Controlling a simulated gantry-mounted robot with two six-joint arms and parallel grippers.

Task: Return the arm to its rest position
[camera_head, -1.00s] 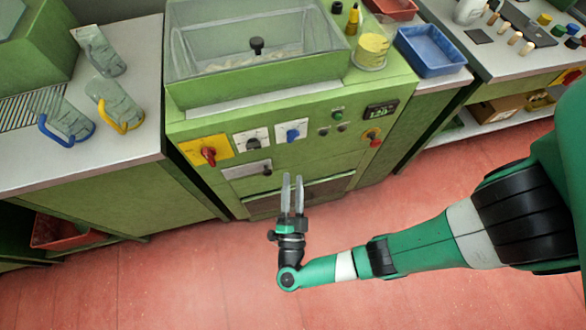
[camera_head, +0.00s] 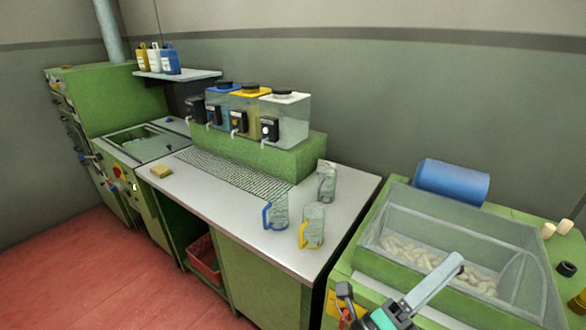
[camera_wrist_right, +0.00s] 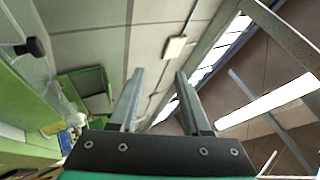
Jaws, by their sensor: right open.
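My right gripper (camera_head: 438,281) shows at the lower right of the head view, in front of the green machine with the clear-walled hopper (camera_head: 445,240). Its fingers point up and to the right, and one largely covers the other there. In the right wrist view the two fingers (camera_wrist_right: 160,76) stand apart with nothing between them, against the ceiling and a wall. My right arm behind the wrist is cut off by the lower edge of the head view. My left gripper is in no view.
Three clear jugs, one blue-handled (camera_head: 276,212), one yellow-handled (camera_head: 312,226) and one further back (camera_head: 327,182), stand on the grey worktop (camera_head: 225,215). Several dispensers (camera_head: 286,118) stand behind. A blue drum (camera_head: 451,182) lies behind the hopper. Red floor (camera_head: 110,270) is clear at left.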

